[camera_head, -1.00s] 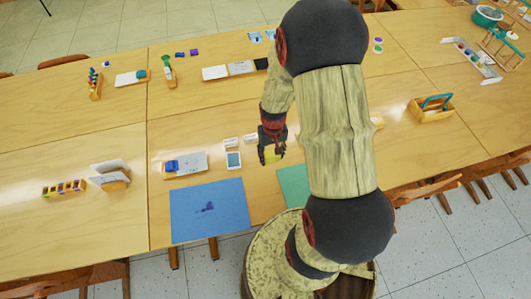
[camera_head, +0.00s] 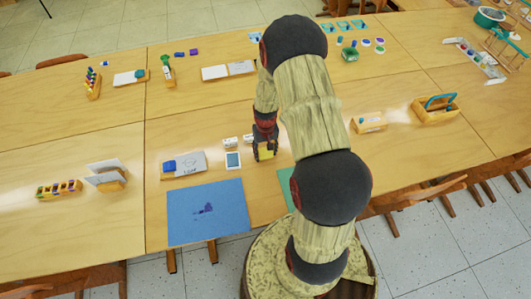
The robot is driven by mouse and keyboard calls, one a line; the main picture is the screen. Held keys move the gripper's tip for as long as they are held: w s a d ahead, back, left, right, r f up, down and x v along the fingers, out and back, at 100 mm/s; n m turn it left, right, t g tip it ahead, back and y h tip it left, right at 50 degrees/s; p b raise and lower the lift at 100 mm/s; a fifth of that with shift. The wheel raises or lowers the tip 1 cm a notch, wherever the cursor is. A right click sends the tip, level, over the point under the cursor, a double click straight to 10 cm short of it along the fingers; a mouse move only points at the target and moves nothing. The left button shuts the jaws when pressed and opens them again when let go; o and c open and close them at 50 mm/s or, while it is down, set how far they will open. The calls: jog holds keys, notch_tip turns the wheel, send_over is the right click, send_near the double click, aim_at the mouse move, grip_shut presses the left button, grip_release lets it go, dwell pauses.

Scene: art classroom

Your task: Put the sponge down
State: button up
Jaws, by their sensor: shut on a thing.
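The sponge (camera_head: 267,155) is a small yellow block. It shows between and below the fingers of my gripper (camera_head: 264,151), which is shut on it. My arm hides part of the table to the right of the gripper.
A blue sheet with a dark stain (camera_head: 190,222) lies at the front edge. A green sheet (camera_head: 284,186) is partly hidden by my arm. Small white boxes (camera_head: 231,142) stand behind the card.

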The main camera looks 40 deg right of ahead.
jog(key=shift+f, duration=0.15)
jog(key=o, duration=1)
jog(key=shift+f, duration=0.1)
jog(key=shift+o, duration=0.5)
